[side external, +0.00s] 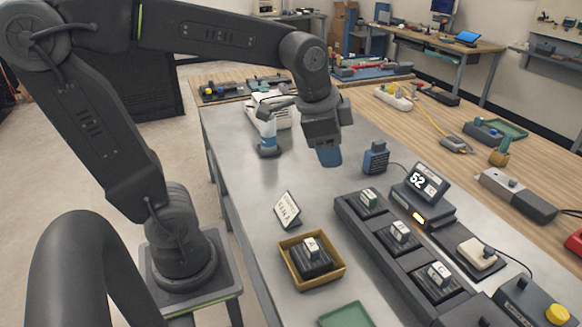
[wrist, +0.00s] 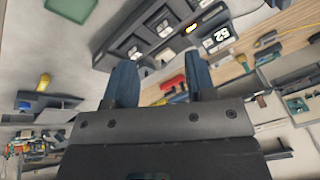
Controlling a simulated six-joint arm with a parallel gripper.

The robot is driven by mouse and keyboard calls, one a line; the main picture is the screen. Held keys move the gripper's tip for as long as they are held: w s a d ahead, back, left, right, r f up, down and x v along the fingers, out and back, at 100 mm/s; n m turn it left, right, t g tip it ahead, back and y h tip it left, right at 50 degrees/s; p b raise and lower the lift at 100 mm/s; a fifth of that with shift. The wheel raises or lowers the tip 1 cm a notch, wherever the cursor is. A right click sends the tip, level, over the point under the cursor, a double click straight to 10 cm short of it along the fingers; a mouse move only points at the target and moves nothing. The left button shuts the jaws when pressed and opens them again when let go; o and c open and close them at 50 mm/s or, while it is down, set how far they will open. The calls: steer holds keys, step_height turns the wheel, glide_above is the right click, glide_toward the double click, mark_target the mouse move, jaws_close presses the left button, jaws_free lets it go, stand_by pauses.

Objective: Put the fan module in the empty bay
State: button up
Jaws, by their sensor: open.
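A dark module with a white handle block (side external: 312,250), which looks like the fan module, sits in a yellow open tray (side external: 335,282) on the grey table. A dark rack (side external: 352,222) stands to its right and also shows in the wrist view (wrist: 105,45). Several bays hold dark modules with pale blocks, such as the middle one (side external: 400,236). I cannot clearly make out which bay is empty. My gripper (side external: 329,157) is above the table, behind the tray and rack and apart from both. In the wrist view its blue fingers (wrist: 160,82) are spread, with nothing held between them.
A small sign (side external: 287,211) stands behind the tray. A display reading 52 (side external: 422,182) is right of the rack. A blue-grey block (side external: 375,158) stands near my gripper and a bottle (side external: 268,138) stands to its left. A green tray (side external: 347,314) lies at the front.

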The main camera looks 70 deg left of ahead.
steer(key=s+d+f+n+t, duration=0.1)
steer(key=s+d+n, duration=0.1)
steer(key=s+n, duration=0.4)
steer(key=s, duration=0.2)
steer(key=shift+s+f+t, duration=0.25)
steer(key=shift+s+t, duration=0.15)
stand_by(1.9)
